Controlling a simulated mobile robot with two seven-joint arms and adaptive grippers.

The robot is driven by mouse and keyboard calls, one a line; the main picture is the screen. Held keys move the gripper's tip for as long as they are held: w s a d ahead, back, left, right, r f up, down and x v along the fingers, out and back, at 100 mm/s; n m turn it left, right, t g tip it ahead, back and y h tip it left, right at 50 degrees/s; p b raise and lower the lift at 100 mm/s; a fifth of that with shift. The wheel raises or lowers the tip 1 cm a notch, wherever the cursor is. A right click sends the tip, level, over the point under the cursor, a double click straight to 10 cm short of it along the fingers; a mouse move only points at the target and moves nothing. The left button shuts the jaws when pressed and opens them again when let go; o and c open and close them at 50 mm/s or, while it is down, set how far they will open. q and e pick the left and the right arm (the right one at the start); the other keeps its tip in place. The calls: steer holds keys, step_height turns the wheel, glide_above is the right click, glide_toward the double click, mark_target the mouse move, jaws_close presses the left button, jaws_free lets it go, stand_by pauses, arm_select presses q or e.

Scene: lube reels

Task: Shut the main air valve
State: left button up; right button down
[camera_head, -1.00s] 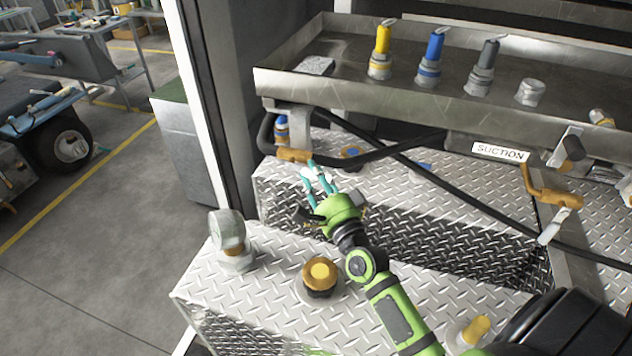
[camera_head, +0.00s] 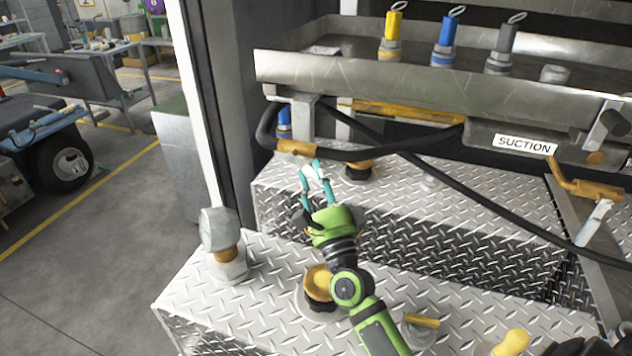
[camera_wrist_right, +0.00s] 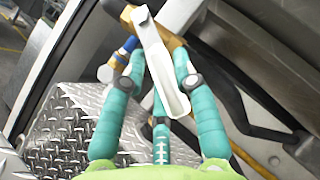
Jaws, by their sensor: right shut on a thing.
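The brass valve body (camera_head: 296,147) sits on the black hose under the left end of the metal tray. In the right wrist view the brass (camera_wrist_right: 171,36) shows behind a pale grey lever (camera_wrist_right: 158,62). I take this to be the main air valve, though no label on it is readable. My right gripper (camera_head: 314,177), with teal fingers and a green palm, is just below the brass body. In the wrist view its fingers (camera_wrist_right: 158,92) are closed around the lever, which runs between them. The fingers partly hide the lever in the head view. My left gripper is out of view.
The metal tray (camera_head: 400,80) with yellow, blue and grey capped fittings overhangs the valve. A black hose (camera_head: 455,195) crosses diagonally to the right. A "SUCTION" label (camera_head: 525,144) and another brass valve (camera_head: 590,190) are at right. Diamond-plate steps (camera_head: 270,265) lie below.

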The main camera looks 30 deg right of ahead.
steer(key=shift+r, duration=0.15)
steer(key=c, duration=1)
jaws_free()
steer(key=shift+o, duration=0.4)
steer(key=v, duration=1.2)
